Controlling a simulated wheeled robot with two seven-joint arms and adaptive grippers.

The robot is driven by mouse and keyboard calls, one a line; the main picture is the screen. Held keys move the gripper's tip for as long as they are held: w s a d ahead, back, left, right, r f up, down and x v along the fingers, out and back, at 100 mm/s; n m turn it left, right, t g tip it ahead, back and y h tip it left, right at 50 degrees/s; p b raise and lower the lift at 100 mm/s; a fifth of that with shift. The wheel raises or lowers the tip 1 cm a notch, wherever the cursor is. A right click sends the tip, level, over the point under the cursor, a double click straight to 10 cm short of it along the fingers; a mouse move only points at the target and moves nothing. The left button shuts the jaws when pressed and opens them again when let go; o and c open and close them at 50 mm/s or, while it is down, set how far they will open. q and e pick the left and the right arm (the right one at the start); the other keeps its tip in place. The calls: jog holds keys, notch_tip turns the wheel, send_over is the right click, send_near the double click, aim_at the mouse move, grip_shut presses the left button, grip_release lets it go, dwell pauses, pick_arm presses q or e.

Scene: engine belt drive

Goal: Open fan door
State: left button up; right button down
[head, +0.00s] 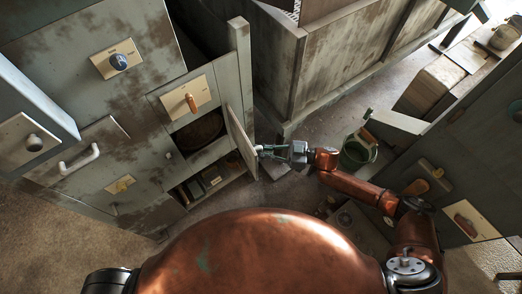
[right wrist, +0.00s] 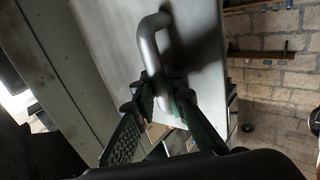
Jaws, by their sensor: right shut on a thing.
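The fan door (head: 238,138) is a thin grey panel on the front of the grey machine cabinet. It stands swung out from its opening, seen nearly edge-on. My right gripper (head: 284,151) reaches in from the right and is shut on the door's handle (head: 263,150). In the right wrist view the handle (right wrist: 150,45) is a bent grey metal bar on the pale door panel (right wrist: 195,55). The fingers of my right gripper (right wrist: 160,92) close around its lower part. My left gripper is out of view.
Inside the opening are a dark round part (head: 200,130) and a lower shelf with small items (head: 208,178). A green bucket (head: 357,150) stands on the floor right of my gripper. A large worn grey bin (head: 270,60) stands behind the door.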

jog(key=w+d+b, duration=0.1)
jog(key=w+d, duration=0.2)
jog(key=w, duration=0.1)
jog(key=shift+d+b, duration=0.25)
jog(key=shift+b, duration=0.15)
jog(key=c, duration=2.2)
grip_release()
jog(key=shift+d, duration=0.1)
jog(key=s+d, duration=0.1)
jog(key=d, duration=1)
jog(key=shift+s+d, duration=0.15)
jog(key=shift+d, duration=0.25)
